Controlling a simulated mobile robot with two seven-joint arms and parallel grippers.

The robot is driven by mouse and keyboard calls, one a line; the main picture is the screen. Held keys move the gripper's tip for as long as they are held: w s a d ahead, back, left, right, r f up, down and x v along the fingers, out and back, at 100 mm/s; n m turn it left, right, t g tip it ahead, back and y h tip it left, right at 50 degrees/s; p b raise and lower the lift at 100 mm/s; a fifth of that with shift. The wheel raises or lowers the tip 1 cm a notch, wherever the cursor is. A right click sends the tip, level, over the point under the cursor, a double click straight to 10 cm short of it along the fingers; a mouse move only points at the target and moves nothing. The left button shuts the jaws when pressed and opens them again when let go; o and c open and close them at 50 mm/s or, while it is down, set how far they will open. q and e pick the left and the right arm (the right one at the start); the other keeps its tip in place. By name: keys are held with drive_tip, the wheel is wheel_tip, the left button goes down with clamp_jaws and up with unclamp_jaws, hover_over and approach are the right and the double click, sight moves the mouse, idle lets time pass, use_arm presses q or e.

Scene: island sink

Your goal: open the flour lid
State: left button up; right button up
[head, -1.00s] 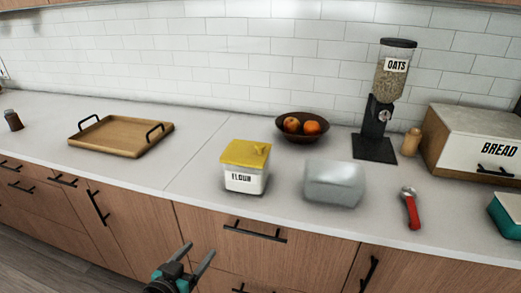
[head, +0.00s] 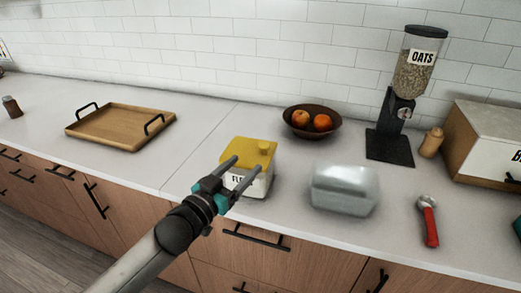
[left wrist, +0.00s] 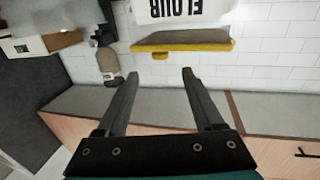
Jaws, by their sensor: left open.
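The flour canister (head: 260,187) is white with a partly covered label and stands on the counter in the middle of the head view. Its yellow lid (head: 240,148) is on top, closed, with a small knob (head: 264,147). My left gripper (head: 249,169) is open and empty, and its fingers overlap the canister's front in the head view. In the left wrist view, which is upside down, the lid (left wrist: 185,42) and the inverted label (left wrist: 185,9) lie beyond the open fingertips (left wrist: 156,71). The fingers look apart from the lid. My right gripper is not seen.
A grey glossy box (head: 344,190) stands just right of the canister. A fruit bowl (head: 312,133) is behind it, and an oats dispenser (head: 391,146) is farther right. A red-handled tool (head: 430,224) lies right. A wooden tray (head: 108,138) is left, with clear counter between.

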sight(261, 149)
use_arm(q)
drive_tip(key=b+x, duration=0.1)
drive_tip(key=x, duration=0.7)
drive_tip(key=shift+w+d, duration=0.15)
drive_tip(key=shift+w, duration=0.1)
clamp_jaws()
idle(1.2)
